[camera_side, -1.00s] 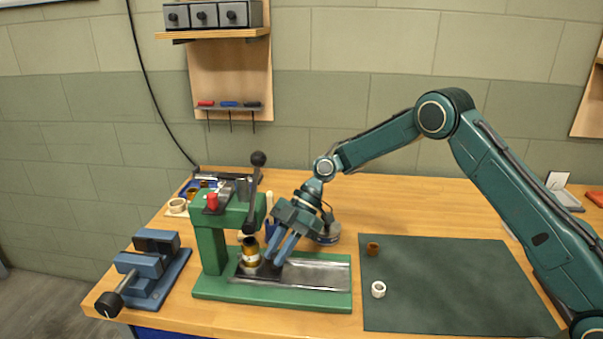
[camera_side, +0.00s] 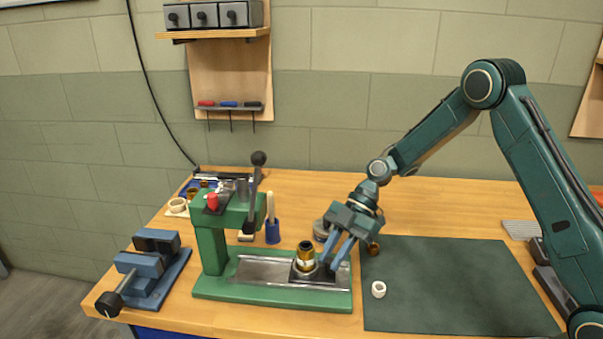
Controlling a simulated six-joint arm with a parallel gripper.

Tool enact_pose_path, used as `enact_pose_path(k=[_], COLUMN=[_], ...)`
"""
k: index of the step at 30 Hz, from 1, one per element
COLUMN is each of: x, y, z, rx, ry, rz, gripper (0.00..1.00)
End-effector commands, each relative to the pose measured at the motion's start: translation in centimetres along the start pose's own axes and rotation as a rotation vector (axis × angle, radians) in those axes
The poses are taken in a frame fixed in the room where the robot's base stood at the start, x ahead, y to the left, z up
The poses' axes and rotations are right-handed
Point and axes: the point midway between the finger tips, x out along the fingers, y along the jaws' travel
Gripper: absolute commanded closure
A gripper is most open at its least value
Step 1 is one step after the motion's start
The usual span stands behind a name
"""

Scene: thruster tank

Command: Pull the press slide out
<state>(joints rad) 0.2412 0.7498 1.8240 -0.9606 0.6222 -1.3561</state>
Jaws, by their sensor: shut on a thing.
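The green press (camera_side: 212,250) stands on the bench, its black lever (camera_side: 255,195) upright. Its dark slide (camera_side: 318,276) sits near the right end of the metal track (camera_side: 262,270), clear of the press head. A brass part with a pale ring and dark top (camera_side: 306,257) stands upright on the slide. My gripper (camera_side: 332,266) comes down from the upper right and is shut at the slide's right side, beside the brass part. The jaws hide the exact grip point.
A dark green mat (camera_side: 450,290) lies to the right, with a white ring (camera_side: 378,289) and a brown bushing (camera_side: 374,249) at its left edge. A blue vise (camera_side: 150,268) stands left of the press. A blue holder (camera_side: 272,232) stands behind the track.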

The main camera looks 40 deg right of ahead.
Motion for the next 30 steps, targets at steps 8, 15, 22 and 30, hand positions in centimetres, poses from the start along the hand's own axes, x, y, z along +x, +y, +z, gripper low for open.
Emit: enact_pose_path(k=[8, 15, 22, 30], x=[-0.3, -0.3, -0.4, -2.6], y=[-0.3, -0.3, -0.3, -0.2], z=[0.4, 0.3, 0.2, 0.2], rx=[0.007, 0.005, 0.003, 0.003], ry=[-0.006, -0.004, -0.003, -0.003], rz=[-0.006, -0.006, -0.005, -0.002], gripper=[1.00, 0.71, 0.71, 0.71])
